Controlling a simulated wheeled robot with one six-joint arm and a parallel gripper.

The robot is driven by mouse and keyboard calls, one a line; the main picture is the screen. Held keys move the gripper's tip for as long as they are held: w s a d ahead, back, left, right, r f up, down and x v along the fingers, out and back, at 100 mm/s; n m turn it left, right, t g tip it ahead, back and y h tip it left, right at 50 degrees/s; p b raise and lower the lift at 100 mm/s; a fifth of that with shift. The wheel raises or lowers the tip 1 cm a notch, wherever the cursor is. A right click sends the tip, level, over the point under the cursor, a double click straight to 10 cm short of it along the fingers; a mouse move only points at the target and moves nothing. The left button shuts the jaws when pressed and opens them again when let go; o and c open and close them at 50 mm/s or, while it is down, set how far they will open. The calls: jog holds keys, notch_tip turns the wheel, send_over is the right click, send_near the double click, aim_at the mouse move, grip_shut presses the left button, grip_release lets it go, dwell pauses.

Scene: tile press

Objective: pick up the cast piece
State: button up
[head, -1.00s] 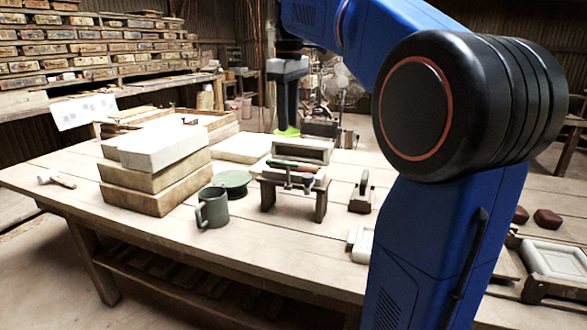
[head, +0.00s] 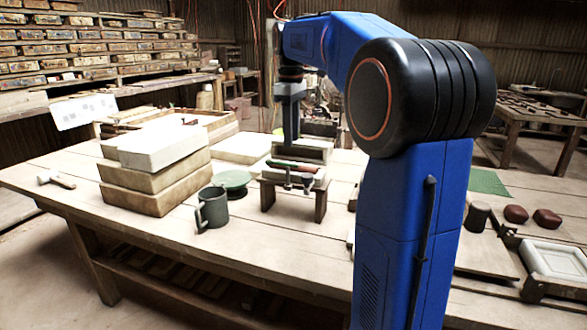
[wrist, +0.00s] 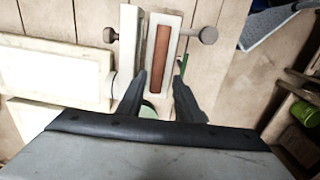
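The cast piece appears to be the reddish-brown strip (wrist: 158,58) inside a narrow pale frame (wrist: 175,28) in the wrist view. In the head view, the pale frame (head: 318,152) stands on the table behind a small wooden stand. The piece inside it cannot be made out there. My gripper (wrist: 160,80) is open, its two dark fingers apart with nothing held between them. The fingertips lie near the frame's lower end in the wrist view. In the head view my gripper (head: 291,145) points straight down at the frame. Its fingertips are partly hidden behind the stand and tools.
A grey-green mug (head: 213,208), green disc (head: 233,181) and stacked pale blocks (head: 155,175) are to the left. Knobs (wrist: 208,35) flank the frame. A pale slab (wrist: 55,75) lies left in the wrist view.

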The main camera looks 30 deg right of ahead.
jog(key=shift+s+d+f, duration=0.1)
jog(key=shift+d+f, duration=0.05)
jog(key=shift+f, duration=1.9)
jog(key=shift+s+d+f, duration=0.1)
jog(key=shift+d+f, duration=0.05)
jog(key=shift+f, duration=1.85)
grip_shut()
jog(key=shift+r, duration=0.15)
